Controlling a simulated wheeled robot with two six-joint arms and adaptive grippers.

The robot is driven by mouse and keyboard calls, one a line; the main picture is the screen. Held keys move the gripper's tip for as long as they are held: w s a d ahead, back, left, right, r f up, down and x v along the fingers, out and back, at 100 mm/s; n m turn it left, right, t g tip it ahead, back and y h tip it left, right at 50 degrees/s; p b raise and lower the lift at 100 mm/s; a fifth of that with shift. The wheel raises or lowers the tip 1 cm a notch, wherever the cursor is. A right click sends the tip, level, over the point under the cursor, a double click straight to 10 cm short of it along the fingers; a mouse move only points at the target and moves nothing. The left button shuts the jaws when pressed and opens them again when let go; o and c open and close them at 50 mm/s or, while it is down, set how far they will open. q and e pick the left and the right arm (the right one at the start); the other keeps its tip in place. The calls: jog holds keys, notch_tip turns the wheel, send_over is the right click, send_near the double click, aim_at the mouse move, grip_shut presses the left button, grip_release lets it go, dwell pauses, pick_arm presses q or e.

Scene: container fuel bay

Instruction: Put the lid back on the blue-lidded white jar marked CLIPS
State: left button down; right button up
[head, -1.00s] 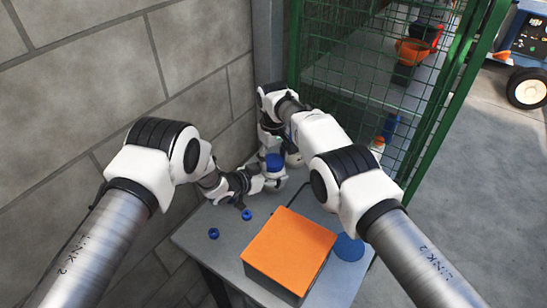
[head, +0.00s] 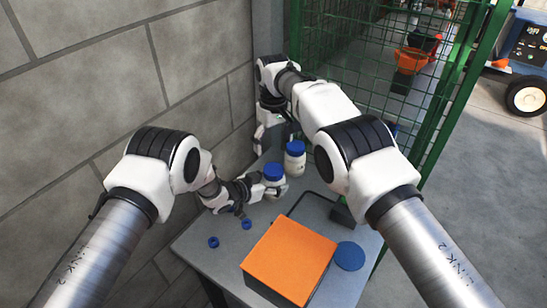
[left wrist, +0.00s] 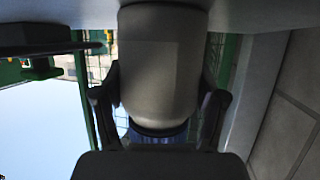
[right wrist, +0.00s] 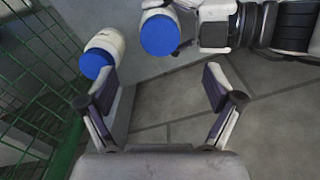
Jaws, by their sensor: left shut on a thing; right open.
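A white jar with a blue lid on top (head: 273,175) stands upright at the back of the grey table. My left gripper (head: 270,190) is shut on its white body. The left wrist view shows that body (left wrist: 160,75) between the fingers, with blue at its lower end. A second blue-lidded white jar (head: 295,158) stands just behind and to the right. My right gripper (head: 277,137) is open and empty near both jars. The right wrist view shows its spread fingers (right wrist: 160,85), with both jars beyond them. No CLIPS marking is readable on either jar.
An orange-topped box (head: 290,258) fills the table's front middle. A flat blue disc (head: 349,256) lies to its right. Two small blue rings (head: 213,242) lie to its left. A block wall (head: 80,90) bounds the left, and a green mesh fence (head: 365,50) stands behind right.

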pick_arm(q)
grip_release()
pick_arm(e)
notch_tip(320, 180, up, 2)
jog(key=shift+r, duration=0.25)
pick_arm(q)
jog(key=v, duration=1.2)
